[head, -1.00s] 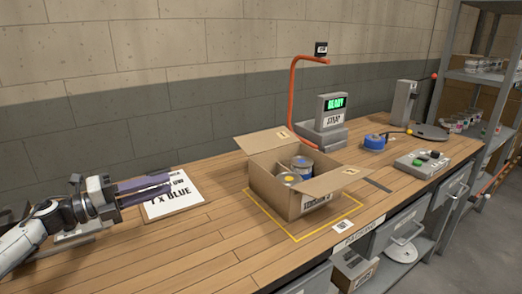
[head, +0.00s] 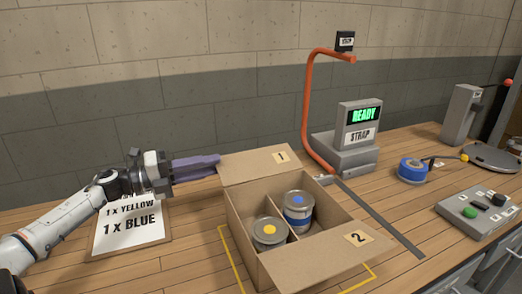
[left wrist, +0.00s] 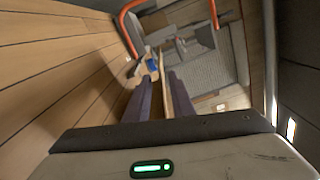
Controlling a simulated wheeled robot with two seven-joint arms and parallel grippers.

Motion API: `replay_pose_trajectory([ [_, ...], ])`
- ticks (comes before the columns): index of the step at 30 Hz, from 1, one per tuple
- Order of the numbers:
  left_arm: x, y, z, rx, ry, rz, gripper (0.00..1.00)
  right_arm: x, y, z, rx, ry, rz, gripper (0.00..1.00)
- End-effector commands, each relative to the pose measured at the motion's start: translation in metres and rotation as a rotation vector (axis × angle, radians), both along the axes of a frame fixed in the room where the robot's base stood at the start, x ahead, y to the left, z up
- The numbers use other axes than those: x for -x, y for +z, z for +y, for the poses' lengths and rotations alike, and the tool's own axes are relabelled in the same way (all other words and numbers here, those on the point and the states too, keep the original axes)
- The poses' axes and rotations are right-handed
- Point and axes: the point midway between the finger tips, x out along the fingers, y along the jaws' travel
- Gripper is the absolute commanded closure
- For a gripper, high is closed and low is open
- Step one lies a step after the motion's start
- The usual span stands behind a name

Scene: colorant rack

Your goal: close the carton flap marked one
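The open carton (head: 248,232) stands on the bench with its flaps out. The flap marked one (head: 262,163) is at the far side, folded outward. The flap marked two (head: 335,255) sticks out at the near side. Inside, a divider separates a yellow-dot can (head: 268,232) and a blue-dot can (head: 298,210). My left gripper (head: 216,163) is at the left end of flap one, its purple fingers pointing right. In the left wrist view the fingers (left wrist: 160,85) are apart, with a thin tan edge showing between them; whether they touch it I cannot tell. My right gripper is out of view.
A sign board (head: 128,228) lies left of the carton. Behind it stands a strap machine (head: 347,150) reading READY, with an orange arch (head: 308,110). A blue tape roll (head: 412,169) and a button box (head: 478,211) are to the right.

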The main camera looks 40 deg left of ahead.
Motion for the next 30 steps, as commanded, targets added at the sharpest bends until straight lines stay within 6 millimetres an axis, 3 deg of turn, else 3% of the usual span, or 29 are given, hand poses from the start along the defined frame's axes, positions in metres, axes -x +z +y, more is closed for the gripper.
replay_pose_trajectory([
  [18, -0.076, 0.002, -0.039, 0.0, -0.001, -0.003, 0.78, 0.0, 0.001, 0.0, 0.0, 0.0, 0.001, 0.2],
  [30, -0.091, 0.0, -0.047, 0.0, 0.0, 0.0, 0.78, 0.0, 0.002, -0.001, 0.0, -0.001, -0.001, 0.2],
])
